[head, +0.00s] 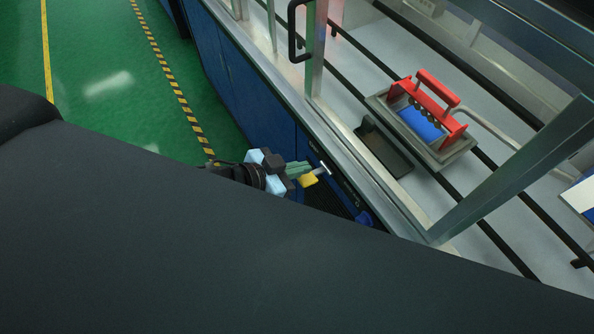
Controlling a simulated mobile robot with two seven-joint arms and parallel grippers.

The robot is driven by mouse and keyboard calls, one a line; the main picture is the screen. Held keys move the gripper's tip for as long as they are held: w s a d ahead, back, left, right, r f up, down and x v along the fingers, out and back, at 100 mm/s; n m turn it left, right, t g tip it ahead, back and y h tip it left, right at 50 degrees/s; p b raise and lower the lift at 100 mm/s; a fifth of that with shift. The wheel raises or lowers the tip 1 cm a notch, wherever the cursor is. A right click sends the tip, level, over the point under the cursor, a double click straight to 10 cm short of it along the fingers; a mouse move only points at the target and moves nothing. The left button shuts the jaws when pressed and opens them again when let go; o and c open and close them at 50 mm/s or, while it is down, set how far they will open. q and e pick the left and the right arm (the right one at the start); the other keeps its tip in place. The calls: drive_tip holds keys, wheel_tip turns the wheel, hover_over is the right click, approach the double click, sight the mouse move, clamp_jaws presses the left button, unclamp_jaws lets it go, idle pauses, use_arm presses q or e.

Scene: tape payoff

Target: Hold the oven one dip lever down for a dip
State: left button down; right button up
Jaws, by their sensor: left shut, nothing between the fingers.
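My left gripper (300,174) reaches in at the blue front of the machine, low beside the metal edge. It is small and partly covered by the large dark shape in the foreground. Its fingers look shut and empty, with a green part and a yellow part at the tip. A small pale bar (323,170), which may be the dip lever, shows just right of the fingertips. I cannot tell whether the fingertips touch it or whether it is pressed down. My right gripper is not in view.
Behind the glazed frame (318,45) a red-handled carrier (437,95) with a blue block sits across black rails. A black door handle (296,30) stands out above. Green floor (105,70) at left is clear.

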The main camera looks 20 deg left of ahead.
use_arm(q)
drive_tip(key=shift+s+a+f, duration=0.15)
drive_tip(key=shift+s+f, duration=0.05)
drive_tip(key=shift+f, duration=0.7)
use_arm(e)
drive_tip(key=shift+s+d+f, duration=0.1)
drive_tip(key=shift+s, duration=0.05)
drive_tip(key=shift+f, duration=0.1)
